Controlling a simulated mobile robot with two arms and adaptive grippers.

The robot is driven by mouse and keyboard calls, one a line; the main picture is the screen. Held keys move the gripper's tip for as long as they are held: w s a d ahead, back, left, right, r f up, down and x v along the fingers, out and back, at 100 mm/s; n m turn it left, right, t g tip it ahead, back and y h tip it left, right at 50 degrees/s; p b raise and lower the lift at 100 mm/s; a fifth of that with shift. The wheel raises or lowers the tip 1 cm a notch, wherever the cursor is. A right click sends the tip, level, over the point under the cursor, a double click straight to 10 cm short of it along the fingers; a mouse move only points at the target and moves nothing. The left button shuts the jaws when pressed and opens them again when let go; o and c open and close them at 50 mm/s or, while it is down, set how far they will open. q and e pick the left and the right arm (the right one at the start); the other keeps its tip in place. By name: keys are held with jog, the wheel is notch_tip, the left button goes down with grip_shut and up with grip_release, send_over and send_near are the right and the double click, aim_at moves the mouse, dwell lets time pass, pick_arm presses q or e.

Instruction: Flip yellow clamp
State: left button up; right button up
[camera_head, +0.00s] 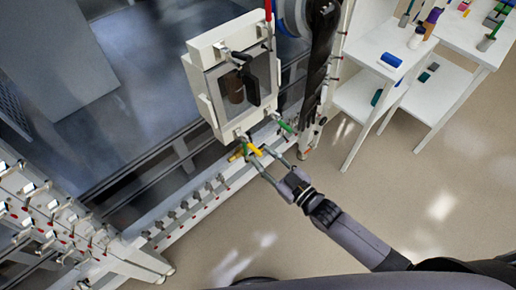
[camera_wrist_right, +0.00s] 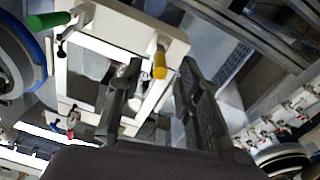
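The yellow clamp (camera_head: 254,150) is at the lower edge of the white framed door (camera_head: 203,99) in the head view. In the right wrist view the yellow clamp (camera_wrist_right: 160,65) appears as a short yellow-tipped handle on the white frame (camera_wrist_right: 128,32). My right gripper (camera_head: 258,154) reaches up to it from the lower right. In the wrist view its fingers (camera_wrist_right: 160,66) are open, with the clamp showing between the tips. I cannot tell whether either finger touches it. My left gripper is not in view.
A green-handled clamp (camera_head: 285,126) is on the same frame, right of the yellow one. A red handle (camera_head: 268,10) is near its top. White shelves (camera_head: 368,98) with small objects stand at the right. The floor (camera_head: 400,205) between is clear.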

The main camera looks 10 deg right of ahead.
aim_at(253, 148)
jog(key=shift+x, duration=1.45)
grip_shut()
